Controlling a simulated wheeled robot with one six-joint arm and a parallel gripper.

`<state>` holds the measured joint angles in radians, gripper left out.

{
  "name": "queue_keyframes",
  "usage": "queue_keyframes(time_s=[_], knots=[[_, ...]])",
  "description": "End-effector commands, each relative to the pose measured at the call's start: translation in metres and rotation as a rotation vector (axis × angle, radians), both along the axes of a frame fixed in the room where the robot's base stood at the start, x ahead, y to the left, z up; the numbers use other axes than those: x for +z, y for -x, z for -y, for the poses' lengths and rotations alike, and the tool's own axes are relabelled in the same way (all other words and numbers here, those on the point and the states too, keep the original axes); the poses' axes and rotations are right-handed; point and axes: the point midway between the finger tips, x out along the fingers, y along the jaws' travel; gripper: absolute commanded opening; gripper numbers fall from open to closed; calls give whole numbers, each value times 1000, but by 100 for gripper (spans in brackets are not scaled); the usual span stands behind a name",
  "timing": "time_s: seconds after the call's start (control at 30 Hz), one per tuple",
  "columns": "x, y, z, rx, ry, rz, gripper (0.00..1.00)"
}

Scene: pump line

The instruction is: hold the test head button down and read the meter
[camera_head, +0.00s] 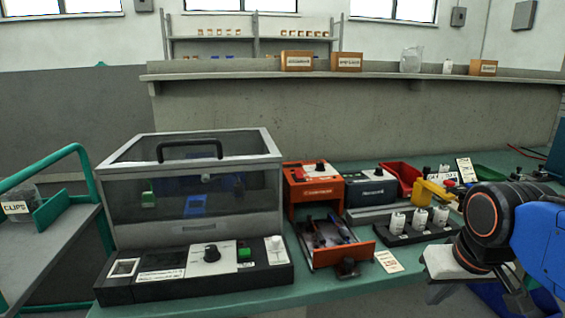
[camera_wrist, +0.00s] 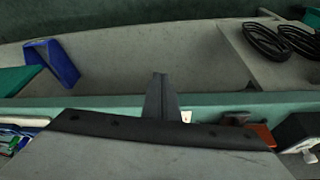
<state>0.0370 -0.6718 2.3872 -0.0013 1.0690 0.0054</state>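A long black control panel (camera_head: 190,287) lies along the front of the bench at left. It has a small pale-framed window (camera_head: 124,268), a black knob (camera_head: 211,253), a green button (camera_head: 245,254) and a white upright part (camera_head: 274,244). I cannot tell which part is the test head button, and no meter reading is legible. A clear-sided, grey-framed enclosure (camera_head: 195,222) with a black handle stands behind it, with green and blue parts inside. My gripper (camera_wrist: 161,95) appears shut, with its fingers together and nothing between them. It is right of the panel and apart from it.
An orange unit (camera_head: 314,186) and a dark grey unit (camera_head: 370,189) stand right of the enclosure. An orange tray (camera_head: 338,256) and a black rack with white cylinders (camera_head: 420,235) lie nearer my arm. A green-railed cart (camera_head: 60,215) is at far left.

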Motion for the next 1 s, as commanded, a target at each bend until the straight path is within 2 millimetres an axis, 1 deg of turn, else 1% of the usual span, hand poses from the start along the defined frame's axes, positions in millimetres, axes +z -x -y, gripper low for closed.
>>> queue_keyframes(time_s=[0.03, 0.1, 0.2, 0.3, 0.93, 0.97, 1.0], knots=[[-14, 11, -3, 13, 1, 13, 0], [-29, 21, -6, 26, 3, 30, 0], [-44, 30, -9, 38, 3, 46, 0], [-52, 35, -10, 45, 3, 56, 0], [-53, 36, -10, 45, 3, 57, 0], [-53, 35, -10, 45, 3, 57, 5], [-52, 35, -10, 44, 3, 56, 14]])
